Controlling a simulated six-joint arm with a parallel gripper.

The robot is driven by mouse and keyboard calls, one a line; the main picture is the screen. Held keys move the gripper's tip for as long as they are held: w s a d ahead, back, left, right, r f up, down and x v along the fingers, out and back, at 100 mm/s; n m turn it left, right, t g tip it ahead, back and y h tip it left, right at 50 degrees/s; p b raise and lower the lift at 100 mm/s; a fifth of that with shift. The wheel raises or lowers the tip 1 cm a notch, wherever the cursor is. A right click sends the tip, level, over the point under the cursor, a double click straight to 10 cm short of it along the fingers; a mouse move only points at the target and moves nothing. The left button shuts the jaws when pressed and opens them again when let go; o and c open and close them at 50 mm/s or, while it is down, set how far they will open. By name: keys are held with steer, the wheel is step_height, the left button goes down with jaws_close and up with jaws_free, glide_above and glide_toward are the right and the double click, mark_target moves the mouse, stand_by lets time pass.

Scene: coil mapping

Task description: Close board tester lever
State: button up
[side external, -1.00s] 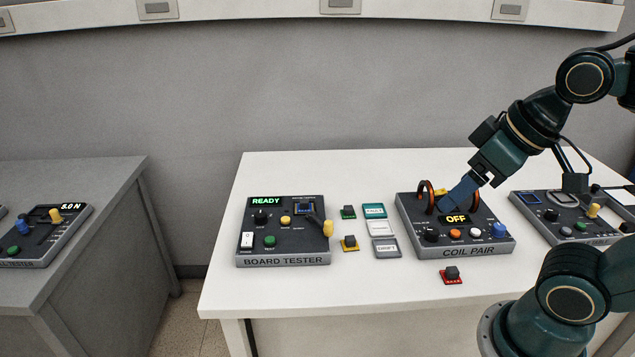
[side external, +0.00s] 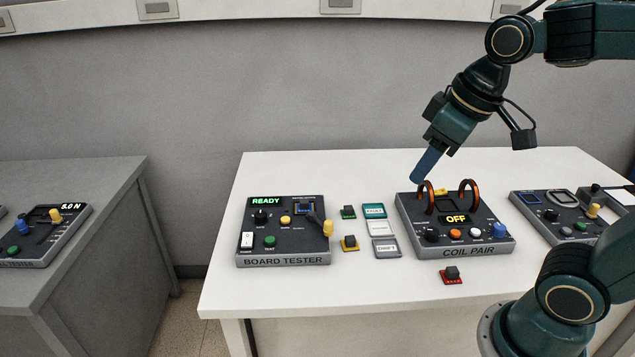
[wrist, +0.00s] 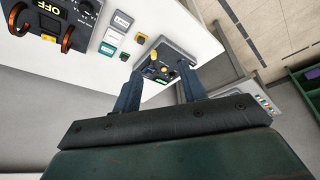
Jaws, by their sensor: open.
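The board tester (side external: 283,256) is a dark box on the left part of the white table, with a green READY display. Its lever (side external: 327,228) has a yellow handle and sits at the box's right side. My gripper (side external: 417,178) is in the air above the back left of the coil pair box, right of and higher than the tester. In the wrist view my gripper (wrist: 158,85) has its two fingers apart, with nothing between them.
The coil pair box (side external: 480,247) with two upright copper coils and an OFF display stands below my gripper. Small coloured blocks and labelled trays (side external: 380,228) lie between it and the tester. Another device (side external: 560,228) stands at the right. A grey table (side external: 90,180) stands left.

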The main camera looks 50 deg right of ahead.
steer(key=w+d+f+n+g, duration=0.2)
steer(key=w+f, duration=0.1)
steer(key=w, duration=1)
steer(key=n+g, duration=0.2)
glide_above(329, 222)
step_height(329, 222, down, 10)
steer(key=shift+f, duration=0.25)
steer(key=shift+f, duration=6.85)
